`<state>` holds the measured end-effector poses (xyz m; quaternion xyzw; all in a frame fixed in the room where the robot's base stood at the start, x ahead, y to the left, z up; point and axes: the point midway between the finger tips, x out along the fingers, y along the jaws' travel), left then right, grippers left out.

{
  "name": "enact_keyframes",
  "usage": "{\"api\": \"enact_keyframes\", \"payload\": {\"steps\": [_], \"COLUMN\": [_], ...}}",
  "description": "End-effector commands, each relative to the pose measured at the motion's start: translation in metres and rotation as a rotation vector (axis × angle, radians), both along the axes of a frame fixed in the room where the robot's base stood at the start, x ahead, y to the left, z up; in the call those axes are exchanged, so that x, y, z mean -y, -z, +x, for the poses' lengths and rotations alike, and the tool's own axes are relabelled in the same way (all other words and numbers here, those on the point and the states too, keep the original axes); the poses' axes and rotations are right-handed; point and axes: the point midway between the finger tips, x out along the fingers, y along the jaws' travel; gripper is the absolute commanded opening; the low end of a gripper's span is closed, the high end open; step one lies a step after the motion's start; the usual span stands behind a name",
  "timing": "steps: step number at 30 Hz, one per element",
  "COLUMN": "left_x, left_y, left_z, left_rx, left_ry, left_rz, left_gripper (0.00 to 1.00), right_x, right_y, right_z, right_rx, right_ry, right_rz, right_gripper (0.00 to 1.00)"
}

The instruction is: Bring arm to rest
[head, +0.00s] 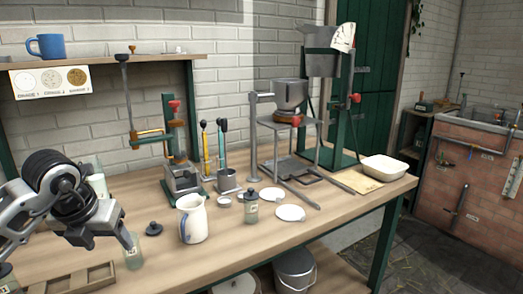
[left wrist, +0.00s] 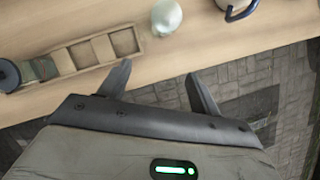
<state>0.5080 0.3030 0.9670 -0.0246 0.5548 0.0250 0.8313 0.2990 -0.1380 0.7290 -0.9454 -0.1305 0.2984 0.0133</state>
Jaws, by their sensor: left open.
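My left gripper (head: 106,240) hangs at the left over the front of the wooden workbench (head: 270,240). In the left wrist view the same gripper (left wrist: 160,82) has its two fingers spread with nothing between them. A pale glass jar (head: 133,253) stands on the bench by a fingertip in the head view. In the left wrist view the jar (left wrist: 165,17) is beyond the fingers and apart from them. My right gripper is in neither view.
A wooden compartment tray (left wrist: 128,42) lies near the bench's front edge. A white jug (head: 192,222), a dark lid (head: 154,229) and a labelled jar (head: 251,210) stand to the right. A press (head: 182,180) and metal stand (head: 290,150) are behind. Paved floor is below the edge.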

Motion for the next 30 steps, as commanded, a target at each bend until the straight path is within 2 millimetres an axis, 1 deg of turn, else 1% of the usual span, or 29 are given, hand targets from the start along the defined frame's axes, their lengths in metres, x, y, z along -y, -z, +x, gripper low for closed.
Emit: {"api": "enact_keyframes", "payload": {"steps": [1, 4, 6, 8, 10, 14, 17, 18, 20, 21, 22, 23, 24, 25, 26, 27, 29, 30], "left_x": [0.016, 0.039, 0.058, 0.075, 0.096, 0.143, 0.190, 0.212, 0.242, 0.254, 0.259, 0.258, 0.253, 0.246, 0.236, 0.221, 0.197, 0.183], "left_y": [0.010, 0.023, 0.031, 0.038, 0.045, 0.054, 0.056, 0.052, 0.038, 0.025, 0.016, 0.009, 0.004, 0.004, 0.009, 0.022, 0.054, 0.082], "left_z": [-0.002, -0.006, -0.011, -0.015, -0.022, -0.040, -0.063, -0.075, -0.094, -0.101, -0.104, -0.105, -0.102, -0.099, -0.096, -0.092, -0.091, -0.097], "left_rx": [-0.010, -0.019, -0.024, -0.030, -0.035, -0.045, -0.053, -0.055, -0.050, -0.038, -0.028, -0.018, -0.004, 0.005, 0.013, 0.017, 0.011, -0.004], "left_ry": [0.044, 0.109, 0.156, 0.195, 0.240, 0.323, 0.375, 0.382, 0.345, 0.280, 0.211, 0.123, -0.022, -0.151, -0.295, -0.509, -0.864, -1.108], "left_rz": [-0.046, -0.131, -0.196, -0.260, -0.343, -0.548, -0.799, -0.945, -1.226, -1.418, -1.557, -1.687, -1.846, -1.951, -2.042, -2.140, -2.227, -2.241], "left_gripper": [0.63, 0.63, 0.63, 0.63, 0.63, 0.63, 0.63, 0.63, 0.63, 0.63, 0.63, 0.63, 0.63, 0.63, 0.63, 0.63, 0.63, 0.63], "right_x": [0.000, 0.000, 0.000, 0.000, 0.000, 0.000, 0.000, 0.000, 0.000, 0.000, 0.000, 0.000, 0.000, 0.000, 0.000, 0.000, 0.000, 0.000], "right_y": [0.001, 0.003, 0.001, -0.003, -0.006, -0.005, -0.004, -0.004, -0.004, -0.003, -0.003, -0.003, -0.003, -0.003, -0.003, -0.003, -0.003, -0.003], "right_z": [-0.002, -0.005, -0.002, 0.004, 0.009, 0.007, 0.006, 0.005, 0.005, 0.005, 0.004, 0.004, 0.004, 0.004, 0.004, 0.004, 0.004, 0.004], "right_rx": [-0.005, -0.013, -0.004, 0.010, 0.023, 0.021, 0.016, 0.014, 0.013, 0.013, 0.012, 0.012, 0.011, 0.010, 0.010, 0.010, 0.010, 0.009], "right_ry": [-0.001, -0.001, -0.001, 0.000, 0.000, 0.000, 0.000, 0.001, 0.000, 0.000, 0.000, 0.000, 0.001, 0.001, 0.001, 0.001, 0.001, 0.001], "right_rz": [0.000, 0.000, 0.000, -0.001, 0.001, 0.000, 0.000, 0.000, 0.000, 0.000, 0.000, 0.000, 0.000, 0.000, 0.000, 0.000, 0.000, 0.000], "right_gripper": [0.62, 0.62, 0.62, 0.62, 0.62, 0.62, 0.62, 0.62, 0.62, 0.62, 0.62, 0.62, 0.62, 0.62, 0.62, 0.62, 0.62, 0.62]}}
